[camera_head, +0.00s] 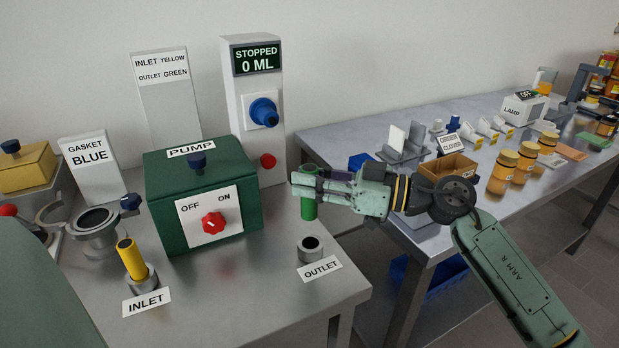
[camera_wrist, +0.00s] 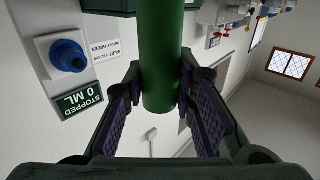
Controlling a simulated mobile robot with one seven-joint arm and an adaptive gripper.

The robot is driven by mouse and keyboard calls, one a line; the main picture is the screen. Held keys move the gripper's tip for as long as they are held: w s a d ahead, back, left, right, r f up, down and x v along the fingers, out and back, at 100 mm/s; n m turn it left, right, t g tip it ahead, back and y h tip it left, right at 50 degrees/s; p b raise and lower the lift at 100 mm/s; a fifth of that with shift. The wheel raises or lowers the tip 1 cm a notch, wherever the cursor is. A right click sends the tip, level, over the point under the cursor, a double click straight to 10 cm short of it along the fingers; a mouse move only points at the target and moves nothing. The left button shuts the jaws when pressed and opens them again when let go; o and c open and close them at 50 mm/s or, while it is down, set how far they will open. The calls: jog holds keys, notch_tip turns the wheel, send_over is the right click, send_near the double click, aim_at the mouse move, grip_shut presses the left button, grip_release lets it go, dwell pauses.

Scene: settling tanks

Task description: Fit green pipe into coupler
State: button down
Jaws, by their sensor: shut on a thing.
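The green pipe (camera_head: 308,207) is upright in the head view, above the table behind the outlet coupler. My gripper (camera_head: 303,182) is shut on it near its top. In the wrist view the green pipe (camera_wrist: 160,60) stands between the two dark ribbed fingers of my gripper (camera_wrist: 160,95). The outlet coupler (camera_head: 310,249) is a grey ring with a dark opening, in front of the pipe by the OUTLET label (camera_head: 320,268). The pipe and coupler appear apart. A yellow pipe (camera_head: 131,259) stands in the inlet coupler (camera_head: 142,279).
The green pump box (camera_head: 200,195) with a red knob (camera_head: 213,222) stands left of my gripper. The white meter column (camera_head: 254,115) stands behind it, reading STOPPED 0 ML. A second table (camera_head: 340,138) at right holds amber jars (camera_head: 503,173) and a brown box (camera_head: 447,167).

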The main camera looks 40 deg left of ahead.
aim_at(312, 206)
jog(key=shift+d, duration=0.1)
jog(key=shift+f, duration=0.15)
jog(key=shift+f+b, duration=1.95)
jog(key=shift+f, duration=0.9)
jog(key=shift+f+b, duration=1.25)
jog(key=shift+f, duration=0.75)
jog(key=c, duration=1.2)
grip_release()
jog(key=shift+c, duration=0.2)
jog(key=shift+d, duration=0.1)
jog(key=v, duration=1.2)
jog(key=shift+r, duration=0.1)
